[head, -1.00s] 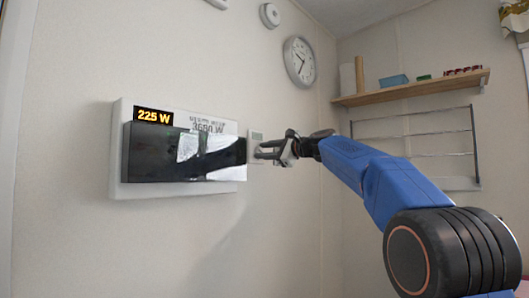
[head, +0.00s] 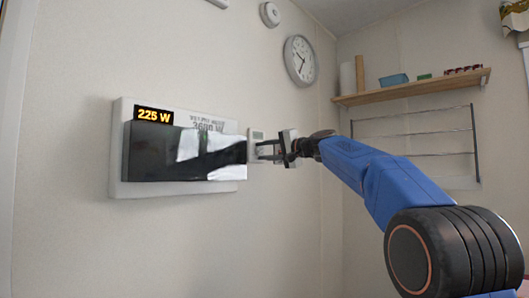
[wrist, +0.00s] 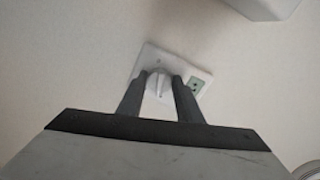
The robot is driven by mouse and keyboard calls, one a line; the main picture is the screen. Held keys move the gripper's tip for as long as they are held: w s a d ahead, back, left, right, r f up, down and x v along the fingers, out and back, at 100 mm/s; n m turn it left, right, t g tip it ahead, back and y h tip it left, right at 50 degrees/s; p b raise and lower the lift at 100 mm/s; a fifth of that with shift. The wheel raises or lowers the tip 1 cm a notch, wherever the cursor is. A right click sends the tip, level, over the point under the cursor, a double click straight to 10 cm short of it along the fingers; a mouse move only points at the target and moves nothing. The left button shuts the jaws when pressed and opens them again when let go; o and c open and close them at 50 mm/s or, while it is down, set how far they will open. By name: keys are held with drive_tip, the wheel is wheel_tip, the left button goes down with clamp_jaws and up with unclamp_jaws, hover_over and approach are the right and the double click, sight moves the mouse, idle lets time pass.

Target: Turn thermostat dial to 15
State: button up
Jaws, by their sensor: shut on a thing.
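The thermostat is a small white plate on the wall, just right of the black meter panel in the head view (head: 257,134). In the head view my gripper (head: 259,150) reaches the thermostat from the right and hides most of the dial. The dial's setting is too small to read.
The meter panel (head: 160,160), showing 225 W, juts from the wall close to the left of the thermostat. A clock (head: 299,60) hangs above. A wooden shelf (head: 410,88) and a wire rack (head: 415,137) are on the right wall. Bare wall lies below the thermostat.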

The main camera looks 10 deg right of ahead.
drive_tip(key=shift+f+n, duration=0.15)
drive_tip(key=shift+n, duration=0.95)
drive_tip(key=o, duration=1)
drive_tip(key=v, duration=1.7)
drive_tip(key=shift+s+d, duration=0.15)
